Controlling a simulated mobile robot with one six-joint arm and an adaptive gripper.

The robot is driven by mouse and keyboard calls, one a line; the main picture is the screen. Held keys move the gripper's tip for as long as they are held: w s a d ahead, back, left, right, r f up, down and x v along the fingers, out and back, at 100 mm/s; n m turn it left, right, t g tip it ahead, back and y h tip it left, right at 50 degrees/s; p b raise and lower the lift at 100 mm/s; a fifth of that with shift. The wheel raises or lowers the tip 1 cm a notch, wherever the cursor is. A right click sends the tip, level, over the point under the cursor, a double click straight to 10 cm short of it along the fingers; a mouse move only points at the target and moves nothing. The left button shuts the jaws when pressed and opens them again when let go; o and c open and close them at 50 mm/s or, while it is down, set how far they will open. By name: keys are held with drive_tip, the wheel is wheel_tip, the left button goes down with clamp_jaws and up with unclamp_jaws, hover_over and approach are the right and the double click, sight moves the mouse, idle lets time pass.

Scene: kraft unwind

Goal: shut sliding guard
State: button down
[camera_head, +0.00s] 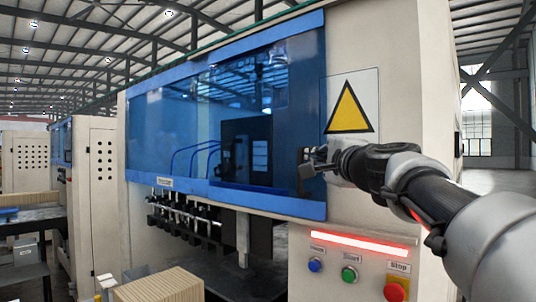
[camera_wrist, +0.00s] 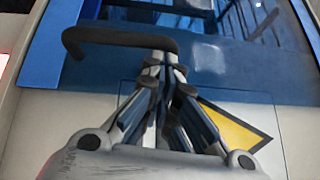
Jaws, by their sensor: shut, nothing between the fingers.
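The sliding guard (camera_head: 262,200) is a blue-framed clear panel on the front of the cream machine. Its right frame edge lies just left of the warning sign, and its blue frame also shows in the wrist view (camera_wrist: 68,60). A dark bar handle (camera_head: 305,178) stands on the guard near its right edge; in the wrist view the black handle (camera_wrist: 115,37) runs across the upper left. My gripper (camera_head: 313,168) is shut and empty, with its fingertips (camera_wrist: 160,62) at the handle's right end in the wrist view. I cannot tell whether they touch.
A yellow triangle sign (camera_head: 350,108) is on the machine wall behind my gripper. Below are a red light bar (camera_head: 358,245), a blue button (camera_head: 315,264), a green button (camera_head: 348,273) and a red stop button (camera_head: 394,291). A ribbed tan block (camera_head: 160,286) stands at the front.

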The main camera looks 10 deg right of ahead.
drive_tip(key=p, duration=0.2)
approach(275, 155)
drive_tip(key=w, duration=0.1)
drive_tip(key=w+a+r, duration=0.1)
drive_tip(key=w, duration=0.2)
drive_tip(key=shift+w+a+r, duration=0.15)
drive_tip(key=shift+w+a, duration=0.05)
drive_tip(key=shift+a, duration=0.05)
drive_tip(key=shift+w+p, duration=0.3)
drive_tip(key=shift+w, duration=0.05)
drive_tip(key=shift+a, duration=0.1)
